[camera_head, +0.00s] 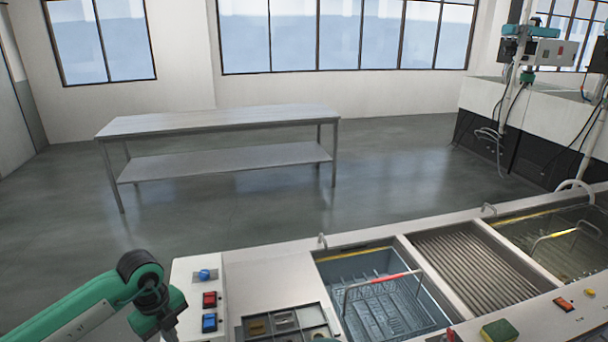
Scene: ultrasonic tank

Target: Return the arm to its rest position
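My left arm (110,295), green with dark joints, comes in at the bottom left. It bends at a dark joint (140,268) and points down beside the left end of the tank unit. Its gripper is cut off by the bottom edge, so I cannot see its fingers or anything held. My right arm and gripper are not in view. The ultrasonic tank unit (270,275) runs along the lower right. Its blue-tinted basin (375,265) holds a wire basket with a red-and-metal handle (382,281).
A control panel (188,270) with blue and red switches is close to my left arm. A parts tray (285,322), a ribbed panel (465,262) and a green-yellow sponge (499,331) are on the unit. A metal table (215,122) stands beyond open floor.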

